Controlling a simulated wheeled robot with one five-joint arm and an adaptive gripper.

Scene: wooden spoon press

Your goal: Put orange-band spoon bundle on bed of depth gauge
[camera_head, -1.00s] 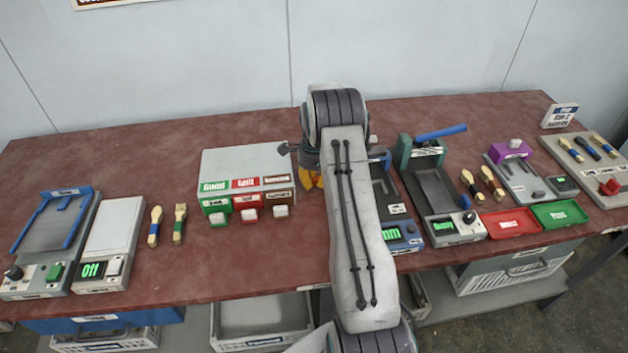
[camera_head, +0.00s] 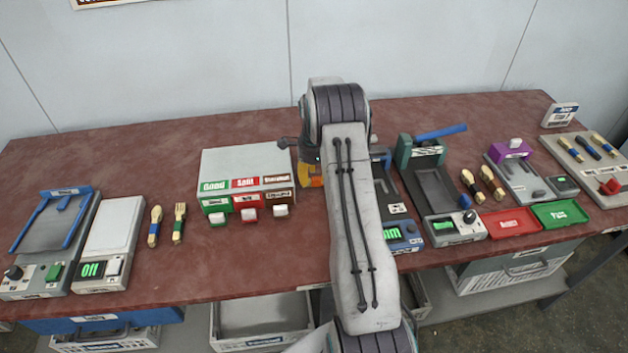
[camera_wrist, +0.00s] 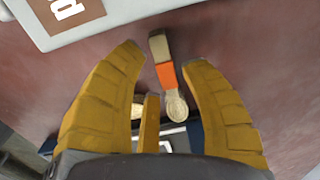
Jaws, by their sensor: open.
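In the wrist view, the orange-band spoon bundle (camera_wrist: 166,76) lies on the red-brown table, its round pale end toward my palm. My gripper (camera_wrist: 168,56) is open, with its yellow-brown fingers on either side of the bundle and no visible grip on it. In the head view, my gripper (camera_head: 312,180) is partly hidden behind my arm, and the bundle cannot be seen. A blue-trimmed device with a green "mm" display (camera_head: 391,233), likely the depth gauge, stands just right of my arm, which hides part of it.
A grey box with labelled fronts (camera_head: 247,165) stands close left of my gripper. A teal device with a blue lever (camera_head: 423,150) stands right of the blue-trimmed one. Other bundles (camera_head: 482,185) lie farther right. The table (camera_head: 120,160) is clear at the back left.

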